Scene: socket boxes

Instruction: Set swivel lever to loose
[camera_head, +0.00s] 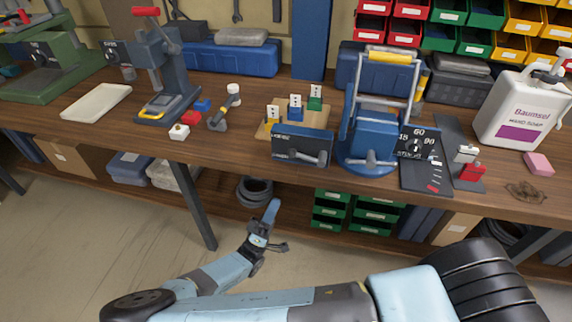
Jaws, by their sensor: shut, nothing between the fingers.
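A blue device (372,135) with a round base, a grey upright frame and a yellow top bar stands right of centre on the bench. A small grey lever (372,157) shows low on its front; this may be the swivel lever, but I see no readable loose mark. A dark blue box (290,145) just left of it also carries a grey lever (322,158). My gripper (272,208) is shut and empty, in front of and below the bench edge, to the left of the device and apart from it.
The wooden bench (225,150) has a clear strip along its front left. A dark dial panel (415,145), a slotted plate (430,170), a red-and-white switch piece (468,165) and a soap canister (520,105) stand to the right. A bench leg (197,205) is left of my gripper.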

